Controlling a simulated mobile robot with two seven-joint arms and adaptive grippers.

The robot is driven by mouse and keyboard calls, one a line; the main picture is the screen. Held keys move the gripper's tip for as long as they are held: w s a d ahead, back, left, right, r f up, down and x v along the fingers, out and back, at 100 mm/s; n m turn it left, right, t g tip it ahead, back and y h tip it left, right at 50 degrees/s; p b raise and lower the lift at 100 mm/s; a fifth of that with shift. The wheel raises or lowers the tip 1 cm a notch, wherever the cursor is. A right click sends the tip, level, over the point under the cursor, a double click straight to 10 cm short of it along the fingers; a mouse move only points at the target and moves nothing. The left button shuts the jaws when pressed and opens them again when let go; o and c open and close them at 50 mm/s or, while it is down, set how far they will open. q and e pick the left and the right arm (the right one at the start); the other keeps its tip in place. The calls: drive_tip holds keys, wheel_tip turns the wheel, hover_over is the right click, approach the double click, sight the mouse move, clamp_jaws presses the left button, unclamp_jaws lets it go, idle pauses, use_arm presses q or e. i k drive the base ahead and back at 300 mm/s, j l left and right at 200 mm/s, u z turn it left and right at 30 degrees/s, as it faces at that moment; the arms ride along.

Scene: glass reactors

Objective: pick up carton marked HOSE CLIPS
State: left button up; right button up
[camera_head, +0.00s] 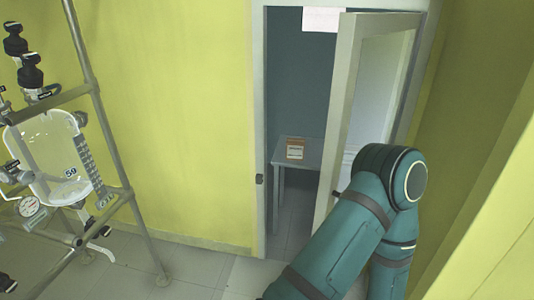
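A small orange-brown carton (295,149) with a pale label stands on a grey table (312,158) beyond the doorway. The print on its label is too small to read, so I cannot tell whether it is the one marked HOSE CLIPS. My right arm, teal, reaches up from the bottom right in front of the door. Its gripper is out of frame or hidden behind the arm. My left arm and gripper do not show.
A framed door (343,110) stands partly open to the right of the doorway, with a gap on its left showing the table. A glass reactor (52,155) on a metal frame (118,165) with a gauge (30,207) stands at left. Some grey floor (190,275) is clear between.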

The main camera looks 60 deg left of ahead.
sight(295, 148)
drive_tip(key=j+u, duration=0.4)
drive_tip(key=j, duration=0.2)
drive_tip(key=j+u, duration=0.4)
drive_tip(key=j, duration=0.25)
drive_tip(key=i+j+u, duration=0.1)
drive_tip(key=j+u, duration=0.3)
drive_tip(key=j, duration=0.2)
drive_tip(key=i+j+u, duration=0.1)
drive_tip(key=i+j, duration=0.15)
drive_tip(key=j, duration=0.15)
drive_tip(key=i+j+u, duration=0.1)
drive_tip(key=i+j, duration=0.15)
drive_tip(key=j, duration=0.15)
drive_tip(key=i+l, duration=0.15)
drive_tip(key=i, duration=0.2)
drive_tip(key=i+l+z, duration=0.1)
drive_tip(key=i, duration=0.25)
